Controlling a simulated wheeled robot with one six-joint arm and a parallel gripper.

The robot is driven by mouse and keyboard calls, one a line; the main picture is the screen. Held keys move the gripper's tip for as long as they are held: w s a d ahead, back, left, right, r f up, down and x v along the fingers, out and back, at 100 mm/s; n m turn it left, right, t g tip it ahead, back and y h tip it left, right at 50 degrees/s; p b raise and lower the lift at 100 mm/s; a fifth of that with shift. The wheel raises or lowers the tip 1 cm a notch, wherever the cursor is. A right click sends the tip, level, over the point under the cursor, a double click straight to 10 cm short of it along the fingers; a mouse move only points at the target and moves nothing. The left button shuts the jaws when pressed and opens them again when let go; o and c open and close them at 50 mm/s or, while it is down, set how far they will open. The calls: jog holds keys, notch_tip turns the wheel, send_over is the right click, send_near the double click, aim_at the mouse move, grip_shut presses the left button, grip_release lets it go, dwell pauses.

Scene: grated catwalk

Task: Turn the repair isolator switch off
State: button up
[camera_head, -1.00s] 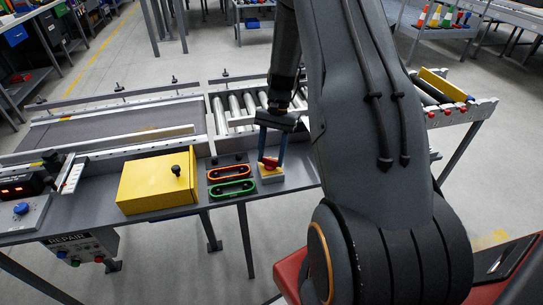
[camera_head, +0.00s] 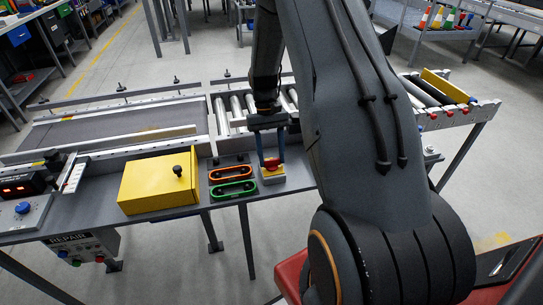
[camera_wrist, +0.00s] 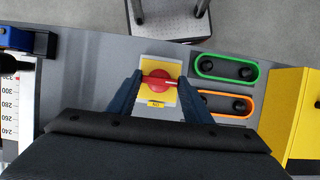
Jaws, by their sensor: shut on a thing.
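The isolator switch is a red rotary knob (camera_head: 271,164) on a yellow plate with a light grey base (camera_head: 272,178), at the table's front edge right of the green and orange handles. In the wrist view the red knob (camera_wrist: 158,81) has a bar handle lying nearly crosswise, on a yellow plate (camera_wrist: 157,61). In the wrist view my gripper (camera_wrist: 159,84) is shut on the handle's ends.
An orange handle (camera_head: 230,171) and a green handle (camera_head: 233,188) lie close left of the switch. A yellow box (camera_head: 150,188) with a black knob stands farther left. A control box marked REPAIR (camera_head: 88,246) hangs below the table. Rollers (camera_head: 236,108) lie behind.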

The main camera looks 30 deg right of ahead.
dwell(0.4)
jog(key=o, duration=1.1)
jog(key=shift+c, duration=0.2)
jog(key=b+v, duration=0.2)
jog(key=v, duration=0.5)
jog(key=shift+r, duration=0.35)
jog(key=shift+w, duration=0.15)
